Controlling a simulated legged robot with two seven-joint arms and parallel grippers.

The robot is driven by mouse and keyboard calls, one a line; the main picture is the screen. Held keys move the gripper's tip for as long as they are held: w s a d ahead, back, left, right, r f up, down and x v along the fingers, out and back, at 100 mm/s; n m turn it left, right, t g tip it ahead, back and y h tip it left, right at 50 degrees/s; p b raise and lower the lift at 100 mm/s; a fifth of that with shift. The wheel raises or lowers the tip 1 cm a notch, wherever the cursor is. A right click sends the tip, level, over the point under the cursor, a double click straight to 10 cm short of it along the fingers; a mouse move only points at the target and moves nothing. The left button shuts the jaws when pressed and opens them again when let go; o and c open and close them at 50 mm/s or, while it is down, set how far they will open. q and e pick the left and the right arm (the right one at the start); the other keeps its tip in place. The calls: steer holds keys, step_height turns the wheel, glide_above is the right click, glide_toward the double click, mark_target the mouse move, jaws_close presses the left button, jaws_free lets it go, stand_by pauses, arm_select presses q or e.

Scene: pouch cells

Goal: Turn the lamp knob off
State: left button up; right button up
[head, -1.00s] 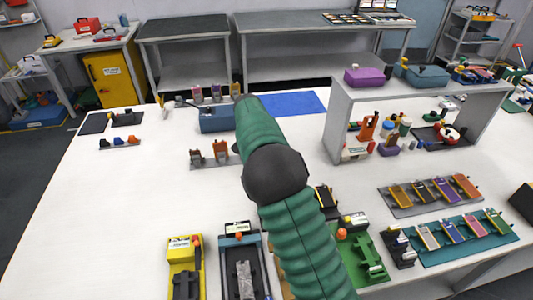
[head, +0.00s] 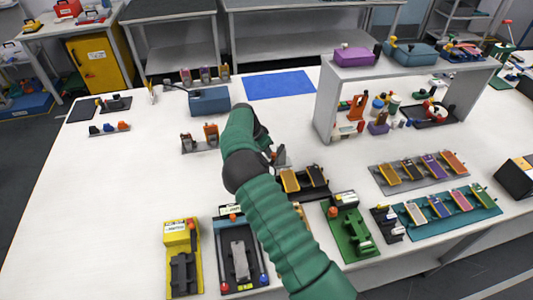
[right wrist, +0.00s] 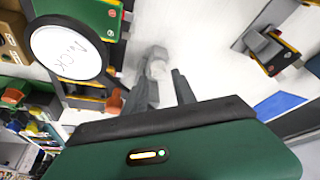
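A blue box (head: 209,101) stands at the back left of the white table, with a thin dark arm reaching left from it to a small pale end; it may be the lamp. I cannot make out a lamp knob for certain. My right gripper (head: 277,156) shows partly beyond my green arm, above the middle of the table and in front of the blue box, apart from it. In the right wrist view its two dark fingers (right wrist: 165,88) are spread, with no object clearly held between them. My left gripper is in neither view.
A small rack with orange and grey pieces (head: 200,140) stands in front of the blue box. A blue mat (head: 279,84) lies behind my arm. A grey raised shelf (head: 325,103) stands at right. Yellow (head: 182,245) and green (head: 350,235) fixtures lie near the front. The table's left is mostly clear.

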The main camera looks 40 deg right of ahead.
steer(key=shift+x, duration=1.45)
steer(key=shift+c, duration=0.2)
jaws_close()
steer(key=shift+r+n+t, duration=0.1)
steer(key=shift+n+t, duration=0.8)
steer(key=shift+n, duration=1.4)
jaws_free()
steer(key=shift+o, duration=0.2)
